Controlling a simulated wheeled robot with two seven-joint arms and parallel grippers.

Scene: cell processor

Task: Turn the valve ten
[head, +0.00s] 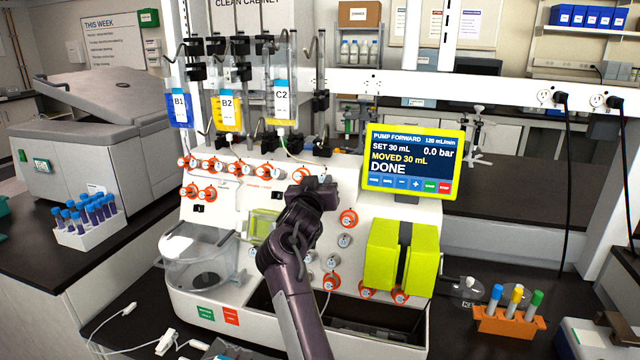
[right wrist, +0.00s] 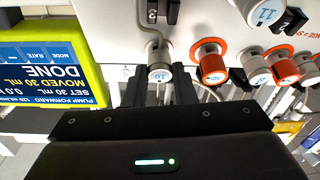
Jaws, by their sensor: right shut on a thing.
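Valve ten is a pale knob marked 10 (right wrist: 159,73) on the white front panel. It shows between the two dark fingers of my right gripper (right wrist: 160,92) in the right wrist view. The fingers are shut on it. In the head view my right gripper (head: 312,187) is against the panel of the white cell processor (head: 235,215), left of the screen, and hides valve ten. My left gripper is in no view.
An orange knob (right wrist: 210,64) sits beside valve ten, with knob eleven (right wrist: 262,12) farther right in the right wrist view. The yellow-framed screen (head: 413,158) reads DONE. Bags B1 (head: 179,108), B2 (head: 227,108) and C2 (head: 282,102) hang above. An orange tube rack (head: 508,325) stands at right.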

